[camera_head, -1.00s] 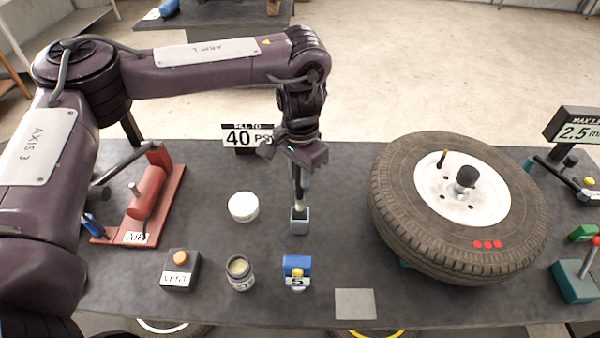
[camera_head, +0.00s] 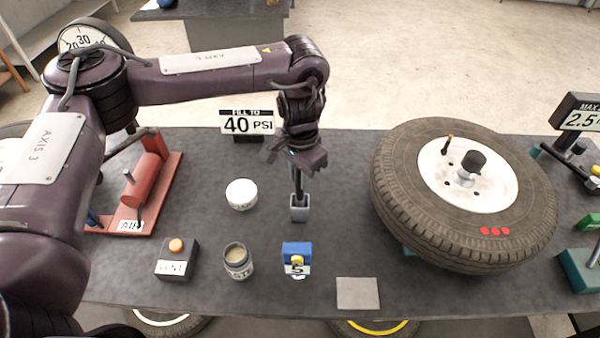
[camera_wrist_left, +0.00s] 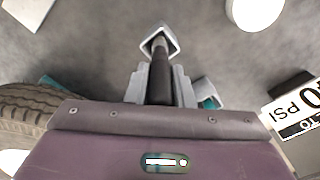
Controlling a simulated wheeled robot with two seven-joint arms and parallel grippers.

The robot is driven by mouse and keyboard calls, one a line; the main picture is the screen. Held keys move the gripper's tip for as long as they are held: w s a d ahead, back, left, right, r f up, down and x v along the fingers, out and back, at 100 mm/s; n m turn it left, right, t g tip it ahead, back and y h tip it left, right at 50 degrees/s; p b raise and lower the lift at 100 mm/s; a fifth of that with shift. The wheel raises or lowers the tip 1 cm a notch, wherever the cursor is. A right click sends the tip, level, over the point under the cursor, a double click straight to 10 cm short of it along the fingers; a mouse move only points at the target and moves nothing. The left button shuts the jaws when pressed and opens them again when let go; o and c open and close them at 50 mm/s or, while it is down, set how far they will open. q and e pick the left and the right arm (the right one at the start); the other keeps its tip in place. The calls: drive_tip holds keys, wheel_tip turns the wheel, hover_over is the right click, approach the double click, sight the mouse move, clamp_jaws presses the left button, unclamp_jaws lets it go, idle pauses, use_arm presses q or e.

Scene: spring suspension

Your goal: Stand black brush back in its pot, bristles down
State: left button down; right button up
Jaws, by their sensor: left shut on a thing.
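The black brush (camera_head: 298,182) stands nearly upright in my left gripper (camera_head: 300,165), with its handle between the fingers. Its lower end is inside the small grey square pot (camera_head: 299,210), so the bristles are hidden. In the left wrist view the dark handle (camera_wrist_left: 160,78) runs from between the fingers (camera_wrist_left: 160,92) to the pot's square opening (camera_wrist_left: 158,42). I cannot tell whether the bristles touch the pot's bottom. My right gripper is not in view.
A white round tub (camera_head: 241,194) and an open jar (camera_head: 238,262) stand left of the pot. A blue block marked 5 (camera_head: 297,258) is in front. The large tyre (camera_head: 400,205) is close on the right, and the 40 PSI sign (camera_head: 247,124) is behind.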

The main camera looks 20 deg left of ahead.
use_arm(q)
drive_tip(key=c, duration=1.2)
unclamp_jaws()
drive_tip(key=shift+o, duration=0.2)
drive_tip(key=shift+r, duration=0.1)
wheel_tip(320, 180, up, 8)
drive_tip(key=shift+f, duration=0.2)
